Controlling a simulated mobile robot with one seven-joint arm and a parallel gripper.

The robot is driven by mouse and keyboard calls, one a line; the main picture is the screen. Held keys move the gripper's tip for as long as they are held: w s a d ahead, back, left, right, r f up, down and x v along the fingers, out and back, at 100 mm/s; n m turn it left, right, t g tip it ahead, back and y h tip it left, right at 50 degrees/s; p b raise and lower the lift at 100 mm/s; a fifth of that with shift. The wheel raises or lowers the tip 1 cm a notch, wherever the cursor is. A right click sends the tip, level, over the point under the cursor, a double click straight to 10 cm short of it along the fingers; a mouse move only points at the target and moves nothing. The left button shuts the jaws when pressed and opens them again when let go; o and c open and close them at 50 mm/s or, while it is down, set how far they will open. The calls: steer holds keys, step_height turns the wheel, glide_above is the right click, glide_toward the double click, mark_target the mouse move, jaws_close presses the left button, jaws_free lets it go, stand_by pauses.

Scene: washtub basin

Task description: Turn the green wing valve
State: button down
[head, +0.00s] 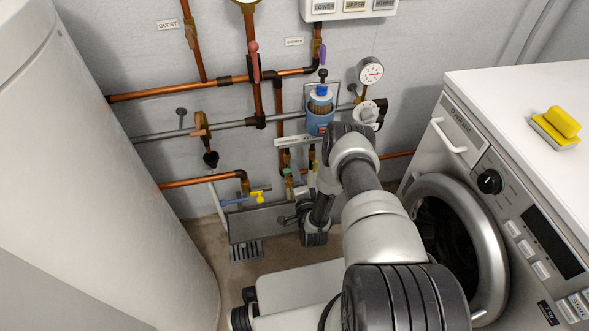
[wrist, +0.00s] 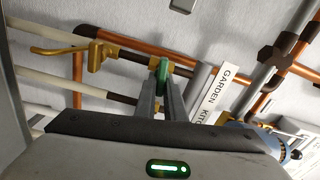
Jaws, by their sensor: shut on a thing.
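The green wing valve (wrist: 163,69) shows in the wrist view between the tips of my gripper (wrist: 160,84). The two grey fingers are shut on it, one on each side. Brass fitting shows just behind the green handle. In the head view only a small green patch of the valve (head: 287,169) shows, low on the wall pipes. My gripper in the head view is beside it, largely hidden by my own wrist and arm. A label reading "GARDEN" and "KITC" (wrist: 216,93) is right of the fingers in the wrist view.
A brass tap with a yellow lever (wrist: 60,50) is left of the fingers. A grey trough (head: 262,224) stands below the pipes. A blue filter cup (head: 320,118) and a gauge (head: 370,71) are above. A washing machine (head: 470,110) is right, a white tank (head: 90,170) left.

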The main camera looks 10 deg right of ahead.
steer(key=shift+w+m, duration=0.1)
steer(key=shift+m, duration=0.7)
steer(key=shift+a, duration=0.1)
steer(key=c, duration=1.8)
jaws_free()
steer(key=shift+c, duration=0.2)
steer(key=shift+f, duration=0.1)
